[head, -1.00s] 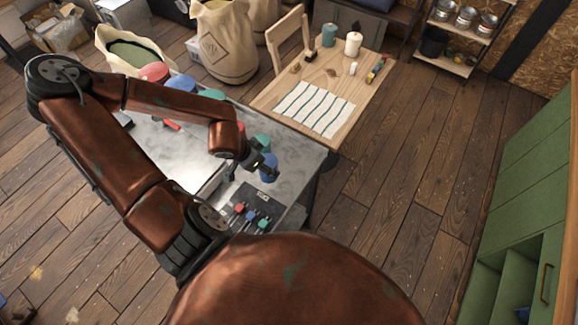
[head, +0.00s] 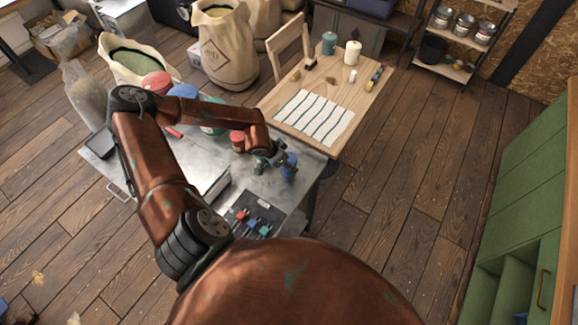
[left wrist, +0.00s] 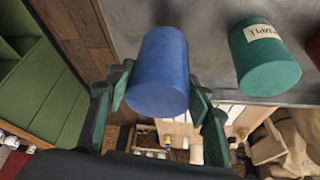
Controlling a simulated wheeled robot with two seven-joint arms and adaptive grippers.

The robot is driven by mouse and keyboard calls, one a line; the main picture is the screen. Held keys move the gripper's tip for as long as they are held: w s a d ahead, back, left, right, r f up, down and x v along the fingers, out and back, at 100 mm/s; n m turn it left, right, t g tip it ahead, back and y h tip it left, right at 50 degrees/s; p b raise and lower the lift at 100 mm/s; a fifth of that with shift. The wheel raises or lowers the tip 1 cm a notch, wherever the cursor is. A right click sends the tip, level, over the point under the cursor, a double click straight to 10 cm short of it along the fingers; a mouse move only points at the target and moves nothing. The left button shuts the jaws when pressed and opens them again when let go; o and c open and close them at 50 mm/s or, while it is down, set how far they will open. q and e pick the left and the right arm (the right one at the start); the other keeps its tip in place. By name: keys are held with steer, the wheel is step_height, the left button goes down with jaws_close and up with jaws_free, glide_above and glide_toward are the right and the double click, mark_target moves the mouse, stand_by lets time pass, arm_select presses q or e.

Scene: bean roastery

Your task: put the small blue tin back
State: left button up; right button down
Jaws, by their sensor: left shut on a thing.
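The small blue tin (head: 290,164) is in my left gripper (head: 276,161), near the right edge of the grey metal bench (head: 222,211). In the left wrist view the blue tin (left wrist: 160,65) is between the two green fingers of the left gripper (left wrist: 160,95), which is shut on it. I cannot tell whether its base touches the bench. A green tin with a pale label (left wrist: 265,55) stands on the bench beside it, apart from it. My right gripper is not in view.
A red tin (head: 238,139) and a larger blue tin (head: 183,91) show around my left arm. A dark mat (head: 254,214) with small coloured items lies at the bench's front. A wooden table (head: 284,95) with a striped cloth (head: 313,117) adjoins the bench at the back.

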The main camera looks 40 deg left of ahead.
arm_select(q)
steer(key=shift+w+f, duration=0.35)
step_height(320, 180, down, 3)
steer(key=shift+w+f+p, duration=0.1)
steer(key=shift+f+p, duration=0.05)
steer(key=shift+p, duration=0.45)
steer(key=shift+f, duration=0.15)
steer(key=o, duration=1.4)
